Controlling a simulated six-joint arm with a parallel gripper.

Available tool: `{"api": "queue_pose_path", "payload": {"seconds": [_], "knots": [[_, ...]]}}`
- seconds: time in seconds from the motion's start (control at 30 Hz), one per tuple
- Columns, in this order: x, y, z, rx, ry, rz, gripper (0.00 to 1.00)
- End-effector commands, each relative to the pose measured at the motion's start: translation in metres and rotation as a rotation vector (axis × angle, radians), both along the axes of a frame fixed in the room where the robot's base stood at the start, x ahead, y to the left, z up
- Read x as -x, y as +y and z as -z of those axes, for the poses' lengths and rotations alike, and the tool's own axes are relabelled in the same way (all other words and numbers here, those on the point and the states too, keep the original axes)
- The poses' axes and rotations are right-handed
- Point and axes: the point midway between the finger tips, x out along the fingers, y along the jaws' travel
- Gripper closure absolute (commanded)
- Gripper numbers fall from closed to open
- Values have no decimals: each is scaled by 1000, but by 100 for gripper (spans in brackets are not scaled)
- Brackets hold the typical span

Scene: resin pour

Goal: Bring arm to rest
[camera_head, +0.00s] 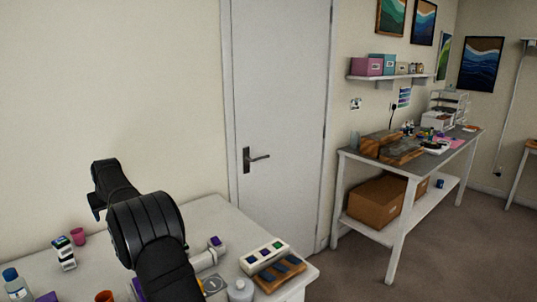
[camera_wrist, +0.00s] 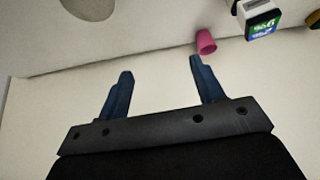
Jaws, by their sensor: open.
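My black arm rises over the white table (camera_head: 207,215) in the head view, bent at a thick round joint. In the wrist view my gripper (camera_wrist: 160,80) shows two blue fingers set wide apart with nothing between them. Beyond the right fingertip is a pink cup (camera_wrist: 206,42), apart from the finger as far as I can tell. The same pink cup (camera_head: 78,236) stands at the table's left back in the head view. The gripper's fingers are not clear in the head view.
The table holds a bottle (camera_head: 16,285), a stack of small labelled boxes (camera_head: 64,252), a white tray with coloured squares (camera_head: 264,256) and a wooden board (camera_head: 279,273). A white door (camera_head: 277,120) stands behind. A cluttered workbench (camera_head: 395,168) is at the right.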

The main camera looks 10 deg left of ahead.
Motion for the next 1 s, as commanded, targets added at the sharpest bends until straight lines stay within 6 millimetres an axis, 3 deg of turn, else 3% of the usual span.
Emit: {"api": "queue_pose_path", "payload": {"seconds": [0.4, 0.7, 1.0], "knots": [[-40, -43, 31, -12, -19, 310, 39], [-22, 12, 63, -12, -17, 299, 39], [-11, 49, 85, -13, -19, 300, 39]]}}
